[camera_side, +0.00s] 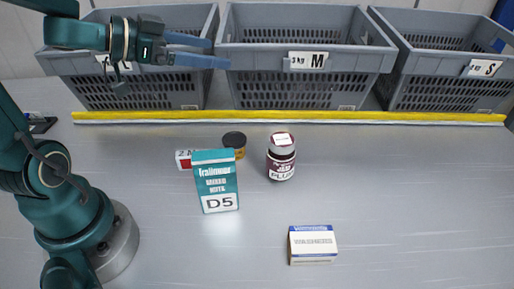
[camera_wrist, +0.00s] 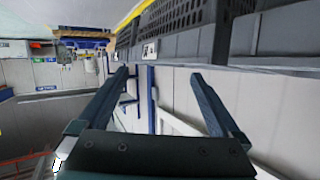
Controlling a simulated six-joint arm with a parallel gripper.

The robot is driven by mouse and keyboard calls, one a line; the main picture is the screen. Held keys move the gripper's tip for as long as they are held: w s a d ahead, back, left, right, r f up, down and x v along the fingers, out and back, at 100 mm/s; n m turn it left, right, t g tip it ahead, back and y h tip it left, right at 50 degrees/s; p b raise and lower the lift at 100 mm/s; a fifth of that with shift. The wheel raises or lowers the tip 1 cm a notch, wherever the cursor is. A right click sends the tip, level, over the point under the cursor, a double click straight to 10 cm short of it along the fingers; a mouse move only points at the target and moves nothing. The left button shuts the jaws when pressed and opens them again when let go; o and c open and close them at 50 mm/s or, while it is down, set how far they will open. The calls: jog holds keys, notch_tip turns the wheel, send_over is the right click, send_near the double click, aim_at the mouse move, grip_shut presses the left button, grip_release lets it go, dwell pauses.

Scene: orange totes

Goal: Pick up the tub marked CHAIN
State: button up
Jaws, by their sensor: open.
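No CHAIN marking is readable in either view. A small round tub with a black lid (camera_side: 235,140) and a yellowish body stands on the table, partly hidden behind a teal and white box marked D5 (camera_side: 216,183); any label on it is hidden. My gripper (camera_side: 221,52) is open and empty, high at the upper left in front of the grey totes, well above and behind the tub. In the wrist view its two fingers (camera_wrist: 158,75) are spread, with nothing between them and no tub in sight.
A dark red and white jar (camera_side: 281,160) stands right of the D5 box. A red and white box (camera_side: 184,160) sits behind it at left. A blue and white box (camera_side: 312,245) lies in front. Grey totes (camera_side: 300,90) stand behind a yellow strip (camera_side: 400,117). The table's right side is clear.

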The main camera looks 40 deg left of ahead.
aim_at(229, 140)
jog(key=shift+g+h, duration=0.6)
jog(key=shift+h, duration=0.2)
jog(key=f, duration=0.6)
jog(key=s+d+f, duration=0.1)
jog(key=f, duration=1.1)
jog(key=shift+s+d+f, duration=0.15)
jog(key=shift+s+f, duration=0.1)
jog(key=shift+s, duration=0.05)
jog(key=shift+x, duration=2.65)
jog(key=c, duration=1.4)
jog(key=shift+r, duration=0.1)
jog(key=shift+c, duration=0.2)
